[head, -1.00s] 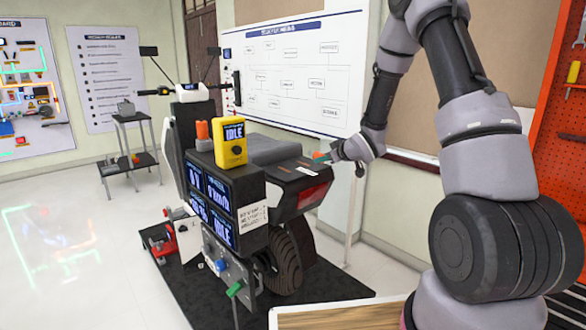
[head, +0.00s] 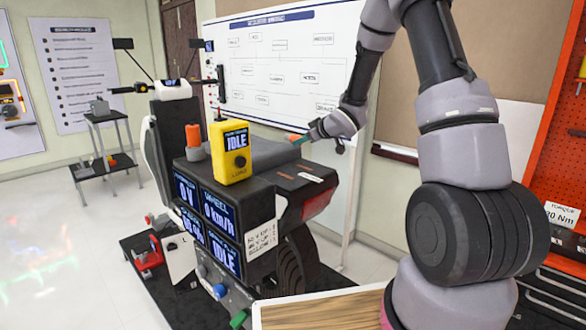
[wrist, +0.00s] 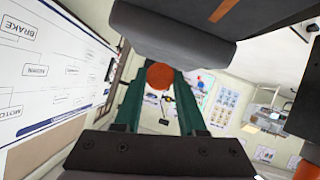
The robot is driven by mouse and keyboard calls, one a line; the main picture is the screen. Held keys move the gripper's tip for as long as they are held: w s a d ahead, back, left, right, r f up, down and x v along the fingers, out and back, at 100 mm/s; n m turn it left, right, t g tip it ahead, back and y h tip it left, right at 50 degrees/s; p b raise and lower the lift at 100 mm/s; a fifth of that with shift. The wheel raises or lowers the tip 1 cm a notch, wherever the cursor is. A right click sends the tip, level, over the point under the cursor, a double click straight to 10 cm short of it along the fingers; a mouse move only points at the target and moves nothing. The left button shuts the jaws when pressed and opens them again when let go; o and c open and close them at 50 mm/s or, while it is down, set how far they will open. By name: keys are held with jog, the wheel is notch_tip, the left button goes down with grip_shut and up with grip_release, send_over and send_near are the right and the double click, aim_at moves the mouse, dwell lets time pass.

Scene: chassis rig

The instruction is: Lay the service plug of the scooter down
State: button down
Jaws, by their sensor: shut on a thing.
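The scooter (head: 255,185) stands on a dark mat, its rear with display panels facing me. My gripper (head: 298,140) is beyond the scooter's rear deck, beside the seat. In the wrist view my gripper (wrist: 160,95) has its two teal fingers shut on a round orange-red piece, which I take to be the service plug (wrist: 160,76). In the head view the plug is too small to make out clearly. The dark seat (wrist: 175,35) hangs close across the top of the wrist view. The plug is held in the air.
A yellow meter (head: 231,165) reading IDLE and an orange-capped piece (head: 193,140) stand on the scooter's rear. A wood-topped surface (head: 320,315) is in front of me. A whiteboard (head: 285,70) stands behind, and a small shelf (head: 105,165) at left.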

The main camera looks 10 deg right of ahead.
aim_at(301, 174)
notch_tip(301, 174, down, 9)
jog(key=shift+f, duration=0.1)
dwell(0.3)
jog(key=shift+f, duration=0.15)
jog(key=shift+f, duration=0.45)
jog(key=shift+c, duration=2.4)
grip_release()
